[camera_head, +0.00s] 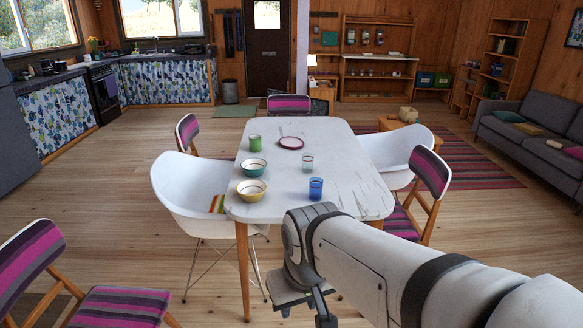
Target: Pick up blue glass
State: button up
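The blue glass (316,188) stands upright near the front right of the white table (345,178). It is clear of the other tableware. My arm reaches in from the lower right. My gripper (305,310) hangs down in front of the table's near edge, below the tabletop level in the picture. It is apart from the glass. Its fingers are small and partly cut off by the arm, so I cannot tell whether they are open or shut.
Bare floor shows at left.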

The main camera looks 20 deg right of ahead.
aim_at(316, 189)
jog(key=z, duration=0.45)
jog(key=i, duration=1.05)
jog(key=z, duration=0.55)
jog(key=k, duration=0.95)
jog(key=z, duration=0.2)
jog(key=i, duration=0.95)
jog(key=u, duration=0.05)
